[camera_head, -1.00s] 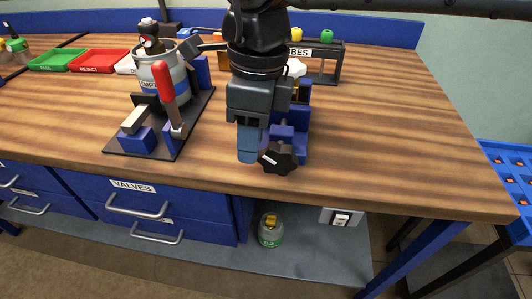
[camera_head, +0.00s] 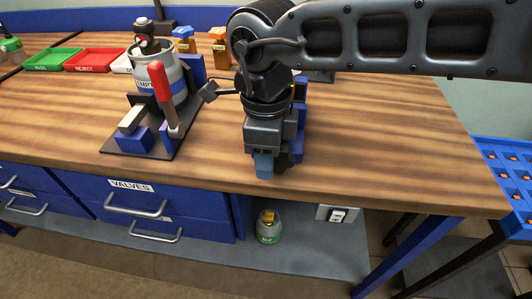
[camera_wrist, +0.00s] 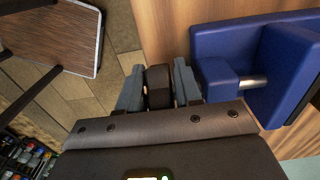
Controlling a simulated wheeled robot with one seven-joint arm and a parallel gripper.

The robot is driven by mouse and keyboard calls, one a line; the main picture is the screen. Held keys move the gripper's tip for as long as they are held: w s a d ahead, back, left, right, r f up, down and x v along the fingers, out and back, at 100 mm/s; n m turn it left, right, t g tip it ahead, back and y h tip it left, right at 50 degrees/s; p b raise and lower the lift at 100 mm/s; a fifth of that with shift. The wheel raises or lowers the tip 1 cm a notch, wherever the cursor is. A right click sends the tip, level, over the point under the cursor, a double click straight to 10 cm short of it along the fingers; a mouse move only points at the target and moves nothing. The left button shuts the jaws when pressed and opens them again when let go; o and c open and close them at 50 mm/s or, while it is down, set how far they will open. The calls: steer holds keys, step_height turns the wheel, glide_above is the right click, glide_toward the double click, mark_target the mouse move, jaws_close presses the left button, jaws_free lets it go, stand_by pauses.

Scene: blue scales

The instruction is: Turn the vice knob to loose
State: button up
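The vice knob (camera_wrist: 158,86) is black and shows in the wrist view between my gripper's two blue-grey fingers. My gripper (camera_wrist: 159,82) points down over it, one finger on its outer side and one on the side toward the vice. The fingers appear closed against the knob. The blue vice (camera_wrist: 213,78) has a metal screw between its blue blocks. In the head view my gripper (camera_head: 264,165) hides most of the knob (camera_head: 283,160) and much of the vice (camera_head: 299,146), at the table's front edge.
A toggle clamp with a red handle (camera_head: 161,88) stands on a black plate to the left, by a grey canister (camera_head: 180,82). Green and red trays (camera_head: 95,60) lie farther back. The wooden table (camera_head: 390,150) is clear at right. Blue drawers (camera_head: 170,205) are below.

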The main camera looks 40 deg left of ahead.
jaws_close()
steer(key=shift+a+f+t+h, duration=0.1)
steer(key=shift+t+h, duration=0.2)
steer(key=shift+h, duration=0.2)
jaws_free()
